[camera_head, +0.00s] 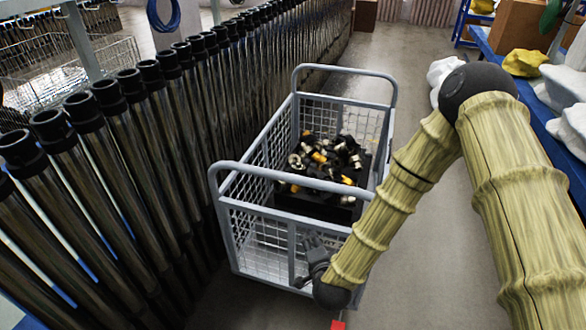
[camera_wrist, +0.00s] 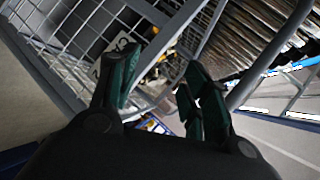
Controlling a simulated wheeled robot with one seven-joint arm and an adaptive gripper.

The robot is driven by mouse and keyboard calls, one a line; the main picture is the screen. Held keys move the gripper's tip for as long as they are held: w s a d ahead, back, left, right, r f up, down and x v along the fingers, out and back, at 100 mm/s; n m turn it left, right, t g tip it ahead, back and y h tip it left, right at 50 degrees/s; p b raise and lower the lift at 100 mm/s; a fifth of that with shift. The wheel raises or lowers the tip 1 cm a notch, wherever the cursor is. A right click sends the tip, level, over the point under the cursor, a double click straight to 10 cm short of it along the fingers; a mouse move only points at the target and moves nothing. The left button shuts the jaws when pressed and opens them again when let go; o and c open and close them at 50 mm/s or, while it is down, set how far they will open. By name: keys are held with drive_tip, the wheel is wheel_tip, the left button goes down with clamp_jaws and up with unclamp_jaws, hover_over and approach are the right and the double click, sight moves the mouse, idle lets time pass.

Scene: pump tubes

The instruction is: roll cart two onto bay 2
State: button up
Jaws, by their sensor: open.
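A grey wire-mesh cart (camera_head: 240,215) with a tube handle at each end stands on the floor beside a row of tubes. It holds a pile of black, yellow and metal fittings (camera_head: 325,160). My gripper (camera_head: 312,258) is at the cart's near end, low in front of its mesh. In the wrist view my gripper (camera_wrist: 162,66) is open, with two dark green fingers apart. The cart's grey frame bars (camera_wrist: 150,12) and mesh lie just beyond the fingers. A white plate with a dark figure (camera_wrist: 122,42) shows on the mesh, partly hidden. I cannot tell whether a finger touches the cart.
A long row of upright black tubes (camera_head: 150,110) stands close along the cart's left. A blue bench (camera_head: 555,125) with boxes and white and yellow bags is at the right. A red floor mark (camera_head: 338,325) shows at the bottom edge. The aisle beyond the cart is clear.

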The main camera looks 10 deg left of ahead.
sight(293, 181)
drive_tip(key=w+a+r+m+t+p, duration=0.1)
drive_tip(key=w+a+r+m+t, duration=0.15)
drive_tip(key=r, duration=0.45)
drive_tip(key=w+a+r+m+t+p, duration=0.1)
drive_tip(key=w+a+r+m, duration=0.1)
drive_tip(key=w+a+r, duration=0.3)
drive_tip(key=p+x, duration=0.1)
drive_tip(key=x, duration=0.2)
drive_tip(key=p+x, duration=0.1)
drive_tip(key=x, duration=0.2)
drive_tip(key=d+r+p+x, duration=0.1)
drive_tip(key=x, duration=0.2)
drive_tip(key=shift+w+p, duration=0.2)
drive_tip(key=shift+p, duration=0.2)
clamp_jaws()
